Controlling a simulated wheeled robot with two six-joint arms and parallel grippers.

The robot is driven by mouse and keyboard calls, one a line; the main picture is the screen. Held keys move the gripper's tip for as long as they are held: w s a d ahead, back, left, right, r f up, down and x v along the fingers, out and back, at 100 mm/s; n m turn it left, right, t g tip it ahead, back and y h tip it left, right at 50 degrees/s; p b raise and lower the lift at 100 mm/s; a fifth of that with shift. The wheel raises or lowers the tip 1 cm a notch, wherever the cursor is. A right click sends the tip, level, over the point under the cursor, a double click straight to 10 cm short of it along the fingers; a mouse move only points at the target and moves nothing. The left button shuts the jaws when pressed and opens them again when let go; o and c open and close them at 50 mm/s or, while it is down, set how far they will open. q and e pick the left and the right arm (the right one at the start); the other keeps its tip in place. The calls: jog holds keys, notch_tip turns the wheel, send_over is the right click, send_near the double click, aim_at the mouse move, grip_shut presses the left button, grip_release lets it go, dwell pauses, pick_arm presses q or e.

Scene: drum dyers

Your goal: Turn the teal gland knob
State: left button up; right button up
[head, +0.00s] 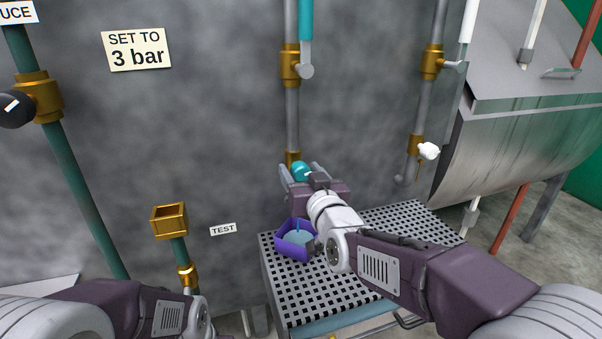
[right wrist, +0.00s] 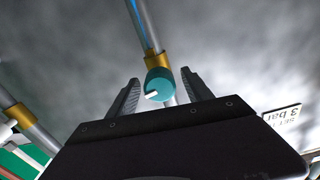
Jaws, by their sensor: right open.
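The teal gland knob (head: 301,170) sits on a brass fitting (head: 293,156) low on the middle grey pipe. It also shows in the right wrist view (right wrist: 158,86), with a white mark on its face. My right gripper (head: 302,175) is open, its two fingers on either side of the knob. In the right wrist view the gripper (right wrist: 160,80) shows a gap between each finger and the knob; I cannot tell whether the fingertips reach fully over it. My left arm shows at the lower left, but its gripper is out of frame.
A purple container (head: 294,243) stands on the perforated tray (head: 290,312) below my right gripper. A teal lever (head: 306,22) hangs above the knob. A white knob (head: 428,151) is on the right pipe. A steel drum (head: 520,140) stands at right, a brass cup (head: 170,221) at left.

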grip_shut()
jog(key=shift+f+m+b, duration=0.3)
jog(key=shift+m+b, duration=0.7)
jog(key=shift+b, duration=0.1)
jog(key=shift+m+b, duration=0.4)
jog(key=shift+m, duration=0.3)
jog(key=shift+r+m, duration=0.25)
jog(key=shift+m, duration=0.25)
grip_release()
